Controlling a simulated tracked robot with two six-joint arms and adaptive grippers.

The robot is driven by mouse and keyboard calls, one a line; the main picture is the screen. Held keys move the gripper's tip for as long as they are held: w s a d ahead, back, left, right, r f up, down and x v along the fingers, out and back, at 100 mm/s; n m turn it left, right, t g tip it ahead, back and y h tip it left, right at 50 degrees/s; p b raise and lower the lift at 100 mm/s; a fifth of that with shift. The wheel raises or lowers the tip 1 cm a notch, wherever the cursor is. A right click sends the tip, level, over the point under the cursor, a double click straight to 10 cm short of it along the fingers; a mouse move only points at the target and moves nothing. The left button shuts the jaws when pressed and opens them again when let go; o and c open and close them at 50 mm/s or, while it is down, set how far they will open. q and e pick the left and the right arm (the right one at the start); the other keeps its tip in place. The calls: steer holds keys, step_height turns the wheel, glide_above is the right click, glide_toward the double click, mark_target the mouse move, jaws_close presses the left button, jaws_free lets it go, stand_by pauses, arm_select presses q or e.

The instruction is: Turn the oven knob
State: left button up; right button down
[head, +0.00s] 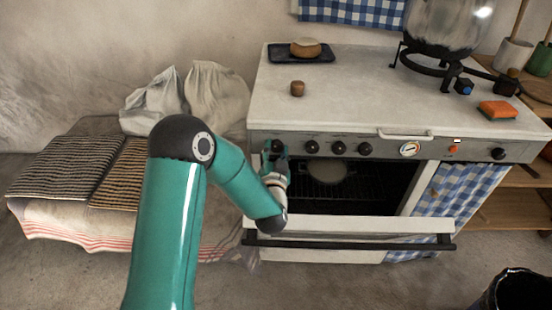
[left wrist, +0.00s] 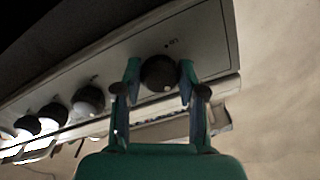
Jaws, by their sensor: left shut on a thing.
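The pale stove with its oven (head: 420,226) stands right of centre, with a row of dark knobs along its front panel. My left gripper (head: 274,152) is at the leftmost knob, which it mostly hides in the head view. In the left wrist view, the two fingers stand on either side of this dark round oven knob (left wrist: 158,73) and are shut on it. Other knobs (head: 338,148) sit to its right, clear of the gripper. How far the gripped knob is turned cannot be told. My right gripper is out of view.
The oven door (head: 340,225) is lowered, with a dark bar handle; a pale round thing (head: 326,170) is inside. A dial (head: 409,149), a small brown object (head: 297,88), an orange sponge (head: 498,110) and a dark tray (head: 280,59) are nearby. A cloth-covered bench (head: 70,222) stands left.

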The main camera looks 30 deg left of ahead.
mark_target(276, 123)
arm_select(q)
steer(key=n+b, duration=0.2)
steer(key=b, duration=0.1)
steer(key=n+b, duration=0.3)
steer(key=b, duration=0.1)
steer(key=n+b, duration=0.3)
steer(key=shift+d+f, duration=0.1)
steer(key=shift+f, duration=0.2)
steer(key=shift+w+r+n+b, duration=0.1)
steer(key=shift+r+n+b, duration=0.1)
steer(key=shift+n+b, duration=1.15)
steer(key=o, duration=1.1)
steer(key=shift+o, duration=0.2)
steer(key=shift+r, duration=0.15)
step_height(276, 123, up, 10)
steer(key=shift+f, duration=0.15)
